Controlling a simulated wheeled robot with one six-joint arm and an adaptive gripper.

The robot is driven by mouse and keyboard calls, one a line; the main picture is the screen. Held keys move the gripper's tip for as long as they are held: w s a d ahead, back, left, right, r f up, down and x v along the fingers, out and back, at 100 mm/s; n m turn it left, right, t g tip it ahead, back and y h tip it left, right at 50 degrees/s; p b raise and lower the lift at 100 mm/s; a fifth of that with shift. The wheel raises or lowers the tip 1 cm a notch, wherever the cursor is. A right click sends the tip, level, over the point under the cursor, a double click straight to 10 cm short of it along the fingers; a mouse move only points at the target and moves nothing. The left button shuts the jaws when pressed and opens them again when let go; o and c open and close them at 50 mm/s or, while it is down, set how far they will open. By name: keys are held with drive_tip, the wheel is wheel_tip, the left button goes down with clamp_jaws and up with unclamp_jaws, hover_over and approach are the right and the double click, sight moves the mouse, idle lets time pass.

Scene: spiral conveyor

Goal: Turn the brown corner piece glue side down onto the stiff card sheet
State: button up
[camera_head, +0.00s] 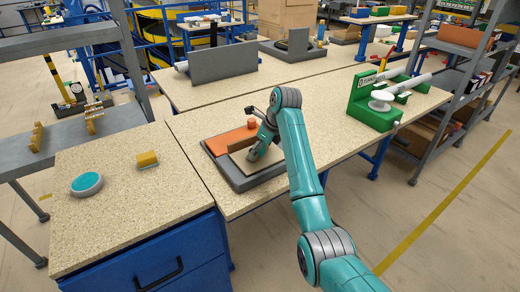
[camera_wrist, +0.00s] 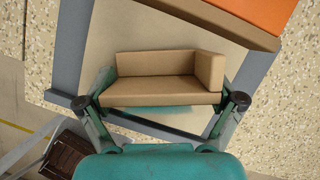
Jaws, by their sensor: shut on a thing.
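The brown corner piece (camera_wrist: 165,80) lies across the middle of the wrist view, with a long flat part and a raised block at its right end. My gripper (camera_wrist: 160,102) is shut on it, one finger at each end. It also shows in the head view (camera_head: 262,150), low over the tray. The stiff card sheet (camera_wrist: 135,30) is beige and lies beneath the piece, inside a grey tray (camera_wrist: 72,45). A gap between piece and card cannot be judged. I cannot make out a glue side; a pale teal patch shows just below the piece.
An orange block (camera_head: 230,140) stands at the tray's back; it fills the wrist view's upper right (camera_wrist: 262,12). A green fixture (camera_head: 372,105) stands right on the table. The table between is clear.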

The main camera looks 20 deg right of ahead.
drive_tip(key=o, duration=1.3)
drive_tip(key=shift+o, duration=0.2)
drive_tip(key=v, duration=0.7)
drive_tip(key=shift+r, duration=0.15)
